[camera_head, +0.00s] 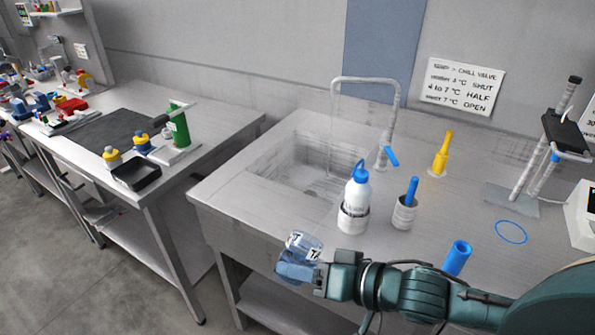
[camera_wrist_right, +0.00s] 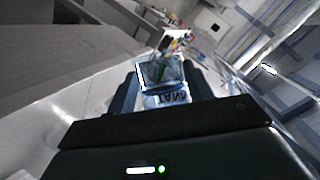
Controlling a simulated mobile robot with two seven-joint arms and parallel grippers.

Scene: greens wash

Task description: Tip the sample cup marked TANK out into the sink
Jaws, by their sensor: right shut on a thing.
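My right gripper (camera_head: 316,275) is shut on a small clear cup (camera_head: 303,243) with a white label with dark letters. The cup is in front of the sink counter's front edge, not over the basin. Whether it holds liquid I cannot tell. The sink (camera_head: 290,178) is a steel basin in the counter, beyond the cup. My left gripper is not in view.
A tall faucet (camera_head: 398,100) stands behind the sink. A white bottle with a blue cap (camera_head: 357,190) and a blue-handled tool in a holder (camera_head: 404,210) stand right of the basin. A blue cylinder (camera_head: 457,257) is near my right arm. Another bench (camera_head: 190,105) stands left across a gap.

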